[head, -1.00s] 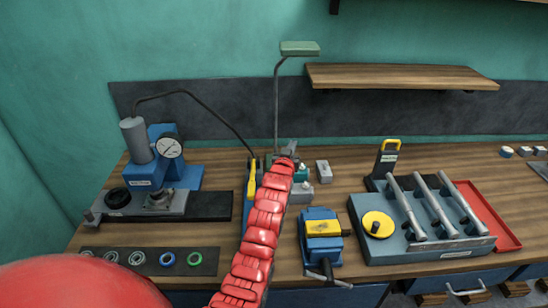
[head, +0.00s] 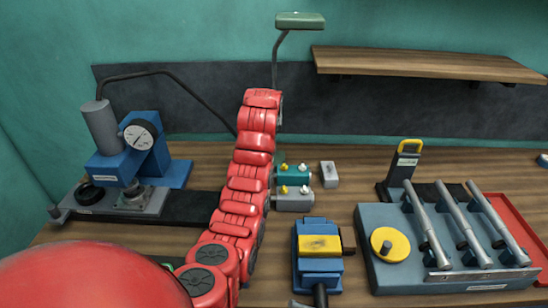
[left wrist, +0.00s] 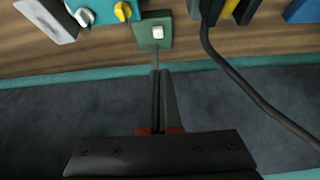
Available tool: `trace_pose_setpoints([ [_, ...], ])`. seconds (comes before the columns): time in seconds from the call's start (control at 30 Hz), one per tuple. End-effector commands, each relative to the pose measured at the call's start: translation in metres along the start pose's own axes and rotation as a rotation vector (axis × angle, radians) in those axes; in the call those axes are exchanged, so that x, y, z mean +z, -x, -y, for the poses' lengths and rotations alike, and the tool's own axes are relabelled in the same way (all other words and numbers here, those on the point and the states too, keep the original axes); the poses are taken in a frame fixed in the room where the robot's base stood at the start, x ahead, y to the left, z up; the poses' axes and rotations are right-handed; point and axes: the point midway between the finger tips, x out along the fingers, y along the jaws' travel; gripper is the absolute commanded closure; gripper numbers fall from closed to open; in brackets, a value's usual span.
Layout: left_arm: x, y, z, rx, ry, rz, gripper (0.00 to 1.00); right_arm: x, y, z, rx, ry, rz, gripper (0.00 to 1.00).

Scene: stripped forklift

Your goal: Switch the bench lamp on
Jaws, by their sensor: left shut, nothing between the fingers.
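The bench lamp has a flat green head (head: 300,20) on a thin grey post at the back of the bench; no glow shows. Its base is hidden behind my left arm in the head view. In the left wrist view the green lamp base (left wrist: 150,42) with a white switch (left wrist: 157,32) is at the top centre. My left gripper (left wrist: 160,72) is shut and empty, its tips pointing at the base with a gap below the switch. The lamp post overlaps the tips in that view; I cannot tell if they touch. My right gripper is not in view.
A teal valve block (head: 292,175) and a grey one (head: 294,200) sit close right of my arm. A press with a gauge (head: 140,135) stands left, its dark hose running behind my arm. A blue vise (head: 318,265) is in front. A wooden shelf (head: 430,64) overhangs the back right.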

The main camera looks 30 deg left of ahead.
Motion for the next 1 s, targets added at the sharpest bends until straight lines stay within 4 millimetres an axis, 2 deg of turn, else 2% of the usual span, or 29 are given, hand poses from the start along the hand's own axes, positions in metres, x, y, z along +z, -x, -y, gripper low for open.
trace_pose_setpoints([
  [0.23, -0.001, 0.000, -0.001, 0.001, -0.001, 0.000, 1.00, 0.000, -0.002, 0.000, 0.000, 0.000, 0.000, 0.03],
  [0.37, -0.001, -0.007, 0.000, 0.000, -0.001, 0.003, 1.00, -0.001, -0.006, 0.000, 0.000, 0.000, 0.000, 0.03],
  [0.7, -0.001, -0.056, -0.001, 0.000, -0.002, 0.005, 1.00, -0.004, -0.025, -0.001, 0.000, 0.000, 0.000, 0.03],
  [1.0, -0.003, -0.085, -0.001, -0.001, -0.003, 0.001, 1.00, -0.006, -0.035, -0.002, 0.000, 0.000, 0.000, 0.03],
])
